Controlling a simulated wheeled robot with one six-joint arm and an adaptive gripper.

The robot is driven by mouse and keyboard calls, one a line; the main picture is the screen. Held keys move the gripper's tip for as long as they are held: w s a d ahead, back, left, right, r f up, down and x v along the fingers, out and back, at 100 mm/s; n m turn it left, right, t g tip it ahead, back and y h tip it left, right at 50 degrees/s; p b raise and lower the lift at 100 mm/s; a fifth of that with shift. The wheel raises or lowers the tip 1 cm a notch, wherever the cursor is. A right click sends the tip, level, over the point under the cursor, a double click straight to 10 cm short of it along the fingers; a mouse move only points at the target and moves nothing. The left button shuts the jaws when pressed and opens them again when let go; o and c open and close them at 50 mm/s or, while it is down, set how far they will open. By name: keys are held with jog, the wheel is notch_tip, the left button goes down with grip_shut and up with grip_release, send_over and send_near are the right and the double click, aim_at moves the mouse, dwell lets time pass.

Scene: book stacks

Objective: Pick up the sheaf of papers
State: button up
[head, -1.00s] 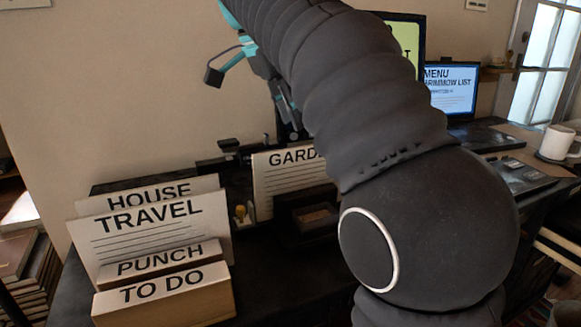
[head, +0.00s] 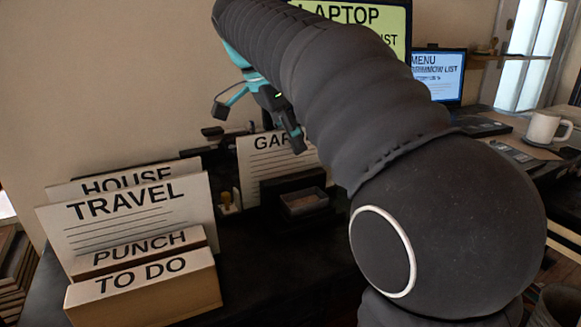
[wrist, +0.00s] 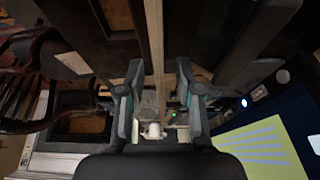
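No sheet is labelled as the sheaf of papers. A white lined sheet headed "GAR…" (head: 268,171) stands upright at the back of the dark desk, and its heading is partly covered by my gripper. Other white lettered sheets, "TRAVEL" (head: 130,220) and "HOUSE" (head: 100,184), stand at the left. My gripper (head: 296,138) is above and in front of the "GAR…" sheet. In the wrist view my gripper (wrist: 158,88) has its two fingers apart. A thin tan strip (wrist: 155,45) runs between them, and I cannot tell what it is.
"PUNCH" (head: 140,252) and "TO DO" (head: 145,292) boxes stand at the front left. A small dark tray (head: 303,202) sits below my gripper. A yellow laptop screen (head: 390,25), a blue menu screen (head: 437,78) and a white mug (head: 544,127) are at the right.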

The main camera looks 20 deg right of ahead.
aim_at(292, 164)
jog(key=shift+x, duration=1.7)
jog(key=shift+f+b, duration=0.3)
grip_shut()
